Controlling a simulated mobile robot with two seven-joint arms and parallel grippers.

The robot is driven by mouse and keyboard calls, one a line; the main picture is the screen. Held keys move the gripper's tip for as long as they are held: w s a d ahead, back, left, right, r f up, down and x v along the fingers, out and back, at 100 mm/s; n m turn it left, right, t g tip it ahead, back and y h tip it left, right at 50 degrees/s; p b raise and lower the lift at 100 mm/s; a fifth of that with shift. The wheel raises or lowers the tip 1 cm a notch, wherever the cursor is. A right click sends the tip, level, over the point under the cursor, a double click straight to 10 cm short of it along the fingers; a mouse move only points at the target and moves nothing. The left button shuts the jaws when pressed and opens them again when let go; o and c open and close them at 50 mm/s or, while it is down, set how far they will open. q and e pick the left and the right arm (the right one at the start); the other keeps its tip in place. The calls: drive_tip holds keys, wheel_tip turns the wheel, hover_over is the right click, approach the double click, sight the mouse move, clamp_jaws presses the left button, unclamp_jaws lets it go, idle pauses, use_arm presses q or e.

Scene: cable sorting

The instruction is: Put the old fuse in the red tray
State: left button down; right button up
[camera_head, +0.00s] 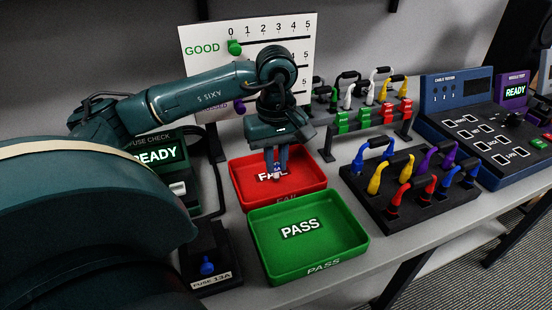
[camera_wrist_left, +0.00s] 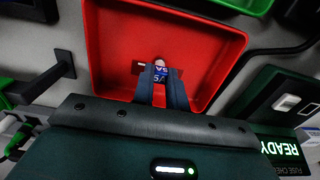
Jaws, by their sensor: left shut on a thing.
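The red tray (camera_head: 310,196), labelled FAIL, sits on the bench behind the green tray. My left gripper (camera_head: 277,176) is over the red tray, pointing down, shut on the old fuse. In the left wrist view the old fuse (camera_wrist_left: 160,68) shows between the fingertips, with a pale end and a blue band with lettering. The floor of the red tray (camera_wrist_left: 112,35) lies beyond it. The fuse appears to be above the floor, but I cannot tell the exact gap. My right gripper is not in view.
The green PASS tray (camera_head: 338,250) stands in front. A fuse holder (camera_head: 208,266) with a blue fuse and the fuse checker (camera_head: 160,158) reading READY are on the left. A black cable block (camera_head: 372,203) and the testers (camera_head: 470,130) are on the right. A score board (camera_head: 290,35) stands behind.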

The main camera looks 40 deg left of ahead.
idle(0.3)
use_arm(q)
drive_tip(key=shift+f, duration=0.15)
idle(0.5)
drive_tip(key=c, duration=1.3)
unclamp_jaws()
drive_tip(key=shift+o, duration=0.3)
drive_tip(key=o, duration=0.5)
